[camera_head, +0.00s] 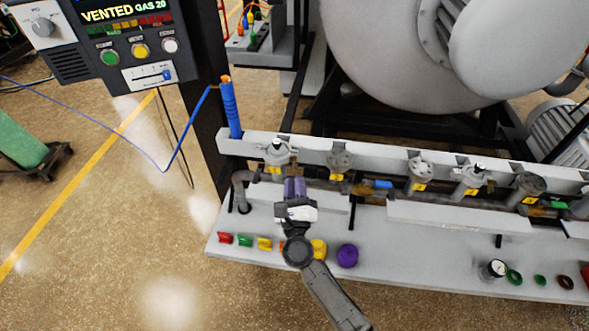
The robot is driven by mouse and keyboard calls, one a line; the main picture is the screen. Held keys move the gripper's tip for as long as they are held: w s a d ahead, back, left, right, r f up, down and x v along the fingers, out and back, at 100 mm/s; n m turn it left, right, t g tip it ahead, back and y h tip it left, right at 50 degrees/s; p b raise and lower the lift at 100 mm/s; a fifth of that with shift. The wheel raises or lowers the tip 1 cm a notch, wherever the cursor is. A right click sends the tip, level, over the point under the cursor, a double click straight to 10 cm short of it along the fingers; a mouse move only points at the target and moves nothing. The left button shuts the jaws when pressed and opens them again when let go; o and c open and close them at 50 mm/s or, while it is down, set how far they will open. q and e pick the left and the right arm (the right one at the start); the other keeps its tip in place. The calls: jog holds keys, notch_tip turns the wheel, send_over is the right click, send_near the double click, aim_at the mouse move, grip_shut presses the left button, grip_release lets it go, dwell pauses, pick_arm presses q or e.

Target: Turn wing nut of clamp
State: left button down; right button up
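My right gripper (294,178) reaches up from the bottom of the head view, with its white body over the grey pipe panel. Its purple-and-black front end is directly below a grey round fitting (278,152) at the left end of the pipe row. A small part at the fingertips looks like the clamp's wing nut, but it is too small and too covered to be sure. I cannot tell whether the fingers are apart, closed or touching it. My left gripper is out of view.
The grey bench (420,245) carries several round valves with yellow tags. Coloured pieces, a purple knob (347,256) and a gauge (494,268) are along its front. A blue rod (231,110) stands at the left end. A control panel (128,45) reads VENTED.

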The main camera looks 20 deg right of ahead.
aim_at(294, 162)
jog(key=shift+x, duration=2.25)
jog(key=shift+c, duration=0.5)
grip_shut()
